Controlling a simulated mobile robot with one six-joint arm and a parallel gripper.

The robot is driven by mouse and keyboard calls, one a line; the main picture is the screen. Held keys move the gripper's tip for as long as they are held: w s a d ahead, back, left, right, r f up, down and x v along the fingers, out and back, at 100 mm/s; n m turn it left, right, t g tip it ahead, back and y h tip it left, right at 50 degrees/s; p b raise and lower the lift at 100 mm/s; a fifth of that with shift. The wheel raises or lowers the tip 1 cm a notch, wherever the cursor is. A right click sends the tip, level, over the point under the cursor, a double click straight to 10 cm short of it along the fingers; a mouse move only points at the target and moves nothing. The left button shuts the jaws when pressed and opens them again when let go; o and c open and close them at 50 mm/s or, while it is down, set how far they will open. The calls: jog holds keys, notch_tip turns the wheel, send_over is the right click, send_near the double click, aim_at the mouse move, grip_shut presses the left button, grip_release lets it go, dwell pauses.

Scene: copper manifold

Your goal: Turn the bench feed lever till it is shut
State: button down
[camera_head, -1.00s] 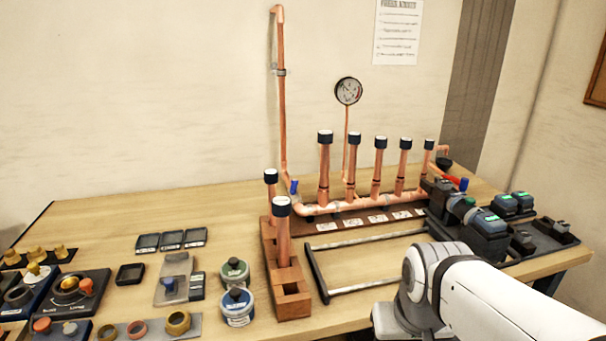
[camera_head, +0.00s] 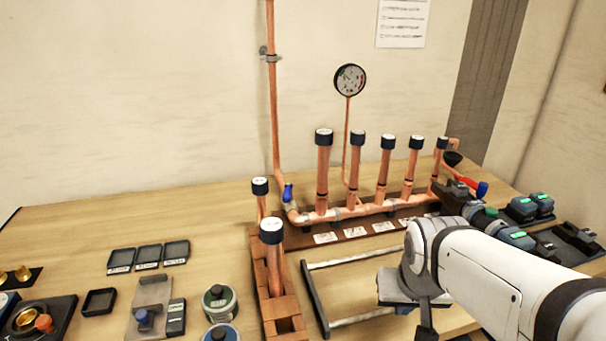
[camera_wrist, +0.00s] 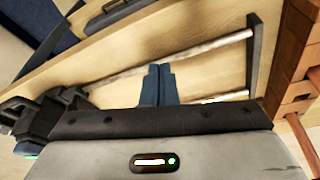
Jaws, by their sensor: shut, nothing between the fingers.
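A small blue lever (camera_head: 287,192) stands nearly upright at the left end of the copper manifold (camera_head: 345,212), where the tall wall pipe comes down. A second lever, red with a blue end (camera_head: 472,187), sits at the manifold's right end. I cannot tell from labels which is the bench feed lever. My gripper (camera_wrist: 160,68) is shut and empty in the wrist view, its two blue fingers together. In the head view it hangs below my wrist, right of and nearer than the blue lever, well apart from it. Neither lever is clear in the wrist view.
Several capped copper pipes (camera_head: 322,175) rise from the manifold. A wooden block (camera_head: 275,290) with capped pipes stands left of a low rail frame (camera_head: 315,300). A gauge (camera_head: 349,80) is above. Dark devices (camera_head: 520,238) crowd the right. Bare tabletop shows at the back left.

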jog(key=w+d+r+m+t+p, duration=0.1)
jog(key=w+d+m+t+p, duration=0.2)
jog(key=w, duration=0.9)
jog(key=m+t+y+p, duration=0.4)
jog(key=t+y+p, duration=0.1)
jog(key=y, duration=0.7)
send_near(288, 191)
jog(key=x, duration=0.4)
jog(key=p+x, duration=0.1)
jog(key=x, duration=0.1)
jog(key=shift+w+d+f, duration=0.35)
jog(key=shift+d+f, duration=0.05)
